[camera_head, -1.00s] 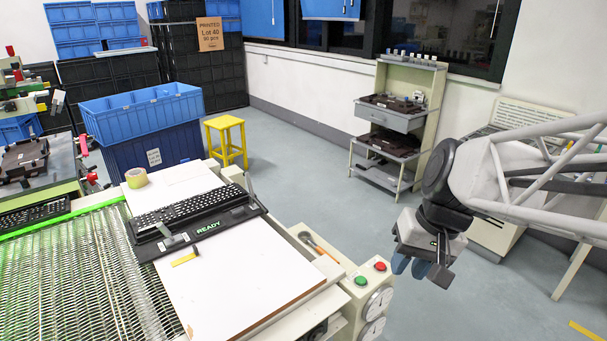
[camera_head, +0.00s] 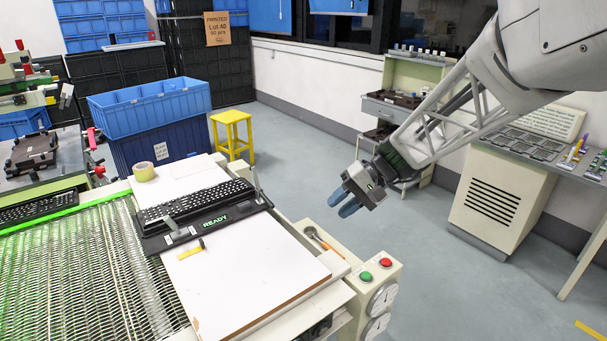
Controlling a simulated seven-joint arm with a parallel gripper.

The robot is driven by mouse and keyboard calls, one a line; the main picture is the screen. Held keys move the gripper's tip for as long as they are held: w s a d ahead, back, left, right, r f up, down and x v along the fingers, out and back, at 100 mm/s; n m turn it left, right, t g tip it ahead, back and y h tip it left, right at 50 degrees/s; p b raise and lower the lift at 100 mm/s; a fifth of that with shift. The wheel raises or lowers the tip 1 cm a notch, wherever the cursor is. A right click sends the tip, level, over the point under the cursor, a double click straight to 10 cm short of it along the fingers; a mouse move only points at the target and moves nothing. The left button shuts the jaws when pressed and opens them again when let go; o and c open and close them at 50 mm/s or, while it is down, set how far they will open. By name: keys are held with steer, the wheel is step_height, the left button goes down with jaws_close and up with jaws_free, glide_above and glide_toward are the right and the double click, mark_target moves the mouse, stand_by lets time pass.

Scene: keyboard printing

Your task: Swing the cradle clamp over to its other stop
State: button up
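The black cradle (camera_head: 240,217), marked READY, lies on the white board of the bench with a black keyboard (camera_head: 195,202) in it. A grey lever-like piece (camera_head: 179,232) sits at the cradle's front left. A thin upright lever (camera_head: 256,184) stands at its right end. I cannot tell for certain which one is the clamp. My gripper (camera_head: 341,205) hangs in the air right of the cradle, clear of it, with its blue fingertips pointing down and left. No object shows in it. The gap between the fingers is too small to judge.
A green and red button box (camera_head: 376,270) with gauges stands at the bench's right edge, and a small tool (camera_head: 318,238) lies behind it. The conveyor mesh (camera_head: 90,270) is at left.

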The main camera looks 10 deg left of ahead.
steer(key=w+a+f+y, duration=0.3)
steer(key=w+a+f, duration=0.25)
steer(key=w, duration=0.35)
steer(key=w+a+f+y, duration=0.3)
steer(key=w+a+f, duration=0.25)
steer(key=w, duration=0.25)
steer(key=w+a+f+y, duration=0.3)
steer(key=w+a+f, duration=0.2)
steer(key=w+f, duration=0.3)
steer(key=m+t+y, duration=0.2)
steer(key=t+y, duration=0.1)
glide_toward(268, 200)
steer(key=shift+a+f, duration=0.1)
steer(key=shift+a, duration=0.95)
steer(key=shift+a, duration=0.1)
steer(key=shift+x, duration=3.8)
jaws_close()
